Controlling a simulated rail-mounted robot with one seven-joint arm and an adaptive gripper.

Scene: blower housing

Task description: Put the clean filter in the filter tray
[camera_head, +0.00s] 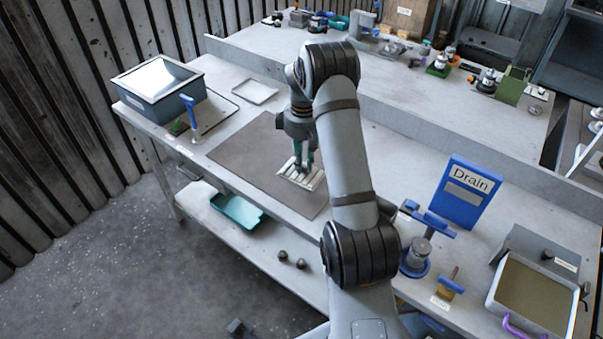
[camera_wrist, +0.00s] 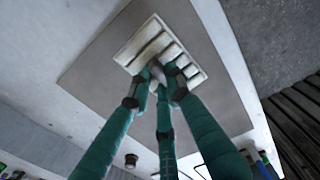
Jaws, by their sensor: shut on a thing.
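A white, slatted rectangular panel, seemingly the clean filter (camera_head: 312,181), is at the right part of the dark grey mat (camera_head: 238,150). It also shows in the wrist view (camera_wrist: 139,46). My gripper (camera_head: 303,168), with green fingers, points down at the panel. In the wrist view its fingertips (camera_wrist: 160,76) come together on the panel's slats and hide part of them. I cannot tell whether the panel rests on the mat or is just above it. A shallow white tray (camera_head: 255,91) lies empty behind the mat; I cannot tell whether it is the filter tray.
A grey-blue box (camera_head: 160,80) with a shiny top and a blue-handled tool (camera_head: 190,113) stand at left. At right are a blue "Drain" sign (camera_head: 466,192), a blue-based stand (camera_head: 416,260) and a brown-filled tray (camera_head: 535,297). A raised shelf (camera_head: 400,90) runs along the back.

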